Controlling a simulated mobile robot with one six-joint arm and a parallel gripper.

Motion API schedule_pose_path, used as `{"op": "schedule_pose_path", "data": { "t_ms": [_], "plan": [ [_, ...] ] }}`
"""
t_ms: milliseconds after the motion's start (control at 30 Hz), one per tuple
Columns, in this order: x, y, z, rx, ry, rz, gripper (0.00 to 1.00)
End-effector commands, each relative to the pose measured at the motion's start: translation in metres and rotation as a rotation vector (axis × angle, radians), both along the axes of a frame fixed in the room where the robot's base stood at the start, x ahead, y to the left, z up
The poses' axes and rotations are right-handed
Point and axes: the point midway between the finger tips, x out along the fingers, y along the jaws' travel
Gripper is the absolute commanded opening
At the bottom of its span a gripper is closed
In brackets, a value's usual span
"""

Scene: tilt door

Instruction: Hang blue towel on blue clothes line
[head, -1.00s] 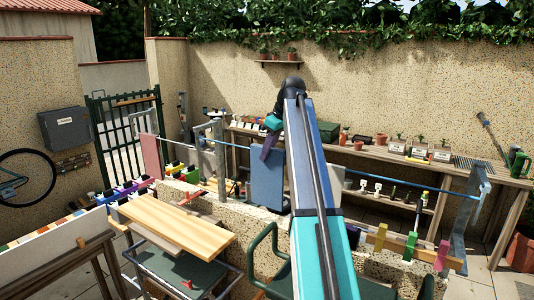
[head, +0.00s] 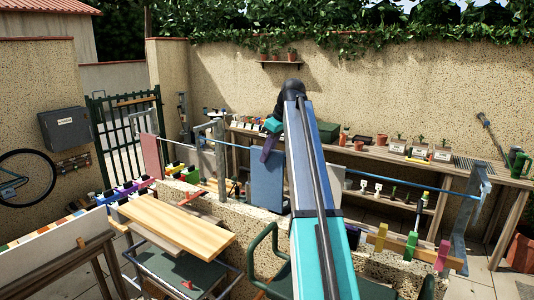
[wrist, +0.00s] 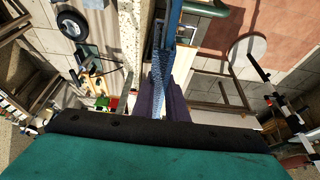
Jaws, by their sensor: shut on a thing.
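The blue towel (head: 267,184) hangs down in the head view as a flat upright panel, its top at about the height of the blue clothes line (head: 412,184). The line runs from the left post to the right post and passes behind my arm. I cannot tell whether the towel rests over the line or is beside it. In the wrist view my fingers (wrist: 170,103) close around a narrow blue textured strip.
A low wall (head: 240,214) with pegs runs below the line. A wooden potting bench (head: 400,158) stands behind. A wooden-topped table (head: 175,228) and a green chair (head: 270,245) are in front.

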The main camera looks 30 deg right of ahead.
Motion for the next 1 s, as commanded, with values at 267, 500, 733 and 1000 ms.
{"op": "schedule_pose_path", "data": {
  "t_ms": [267, 500, 733, 1000],
  "plan": [
    [0.0, 0.0, -0.004, 0.0, 0.0, 0.0, 0.14],
    [0.0, 0.0, -0.004, 0.0, 0.0, 0.0, 0.34],
    [0.0, 0.0, -0.004, 0.0, 0.0, 0.0, 0.34],
    [-0.004, -0.004, 0.01, -0.001, 0.0, 0.0, 0.34]
  ]
}}
